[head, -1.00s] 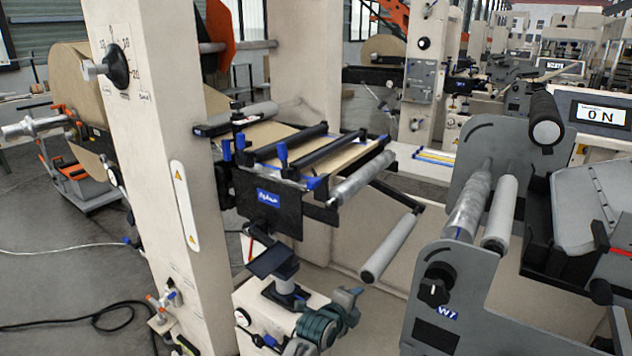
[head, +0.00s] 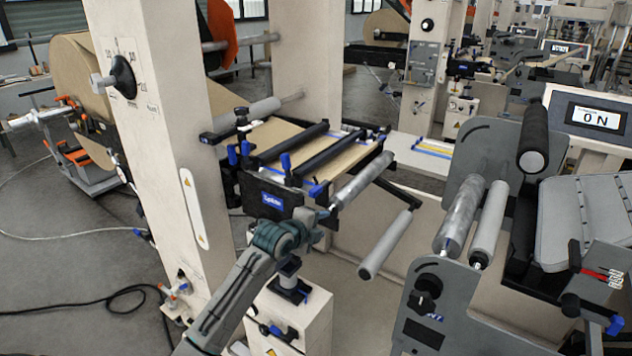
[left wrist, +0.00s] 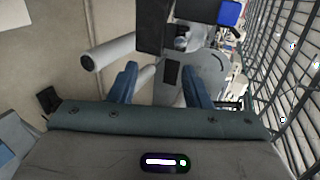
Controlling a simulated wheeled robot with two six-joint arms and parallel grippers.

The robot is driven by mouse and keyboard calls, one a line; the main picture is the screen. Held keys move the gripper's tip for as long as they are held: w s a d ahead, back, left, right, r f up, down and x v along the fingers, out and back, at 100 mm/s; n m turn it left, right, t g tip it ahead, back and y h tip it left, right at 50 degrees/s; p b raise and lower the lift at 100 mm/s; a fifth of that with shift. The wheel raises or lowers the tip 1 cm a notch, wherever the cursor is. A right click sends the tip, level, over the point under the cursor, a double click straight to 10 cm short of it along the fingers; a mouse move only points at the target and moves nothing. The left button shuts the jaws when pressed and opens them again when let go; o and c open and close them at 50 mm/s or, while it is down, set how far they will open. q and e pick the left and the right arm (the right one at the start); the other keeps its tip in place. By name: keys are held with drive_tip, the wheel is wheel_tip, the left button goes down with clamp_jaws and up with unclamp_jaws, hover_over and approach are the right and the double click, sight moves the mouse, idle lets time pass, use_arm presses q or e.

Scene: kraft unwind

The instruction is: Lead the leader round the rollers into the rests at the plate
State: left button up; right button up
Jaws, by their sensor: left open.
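Brown kraft paper (head: 352,154) lies on the small table between black cross bars with blue clamps; I cannot make out its leading end. A metal roller (head: 362,180) is at the table's right edge, and a pale roller (head: 388,245) is lower right of it. Two more rollers, one metal (head: 460,218) and one pale (head: 493,224), stand on the grey unit. My left gripper (head: 328,222) is open, in front of the table by the metal roller's near end. My right gripper is out of view.
A cream column (head: 160,150) stands left of the table, with the large kraft roll (head: 72,75) behind it. The grey unit (head: 440,300) with a black knob stands at right. A display (head: 598,118) reads 0 N. A gap separates the table and the grey unit.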

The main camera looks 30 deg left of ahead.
use_arm(q)
drive_tip(key=p, duration=0.6)
approach(311, 191)
drive_tip(key=w+r, duration=0.3)
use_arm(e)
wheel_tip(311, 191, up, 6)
use_arm(q)
drive_tip(key=w+f+b, duration=0.5)
drive_tip(key=w+d+f+b, duration=0.1)
drive_tip(key=w+f+b, duration=0.2)
drive_tip(key=shift+w+d, duration=0.1)
drive_tip(key=shift+w, duration=0.05)
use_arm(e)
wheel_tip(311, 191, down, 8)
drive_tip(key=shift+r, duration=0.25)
use_arm(q)
drive_tip(key=shift+c, duration=0.2)
clamp_jaws()
drive_tip(key=shift+r, duration=0.1)
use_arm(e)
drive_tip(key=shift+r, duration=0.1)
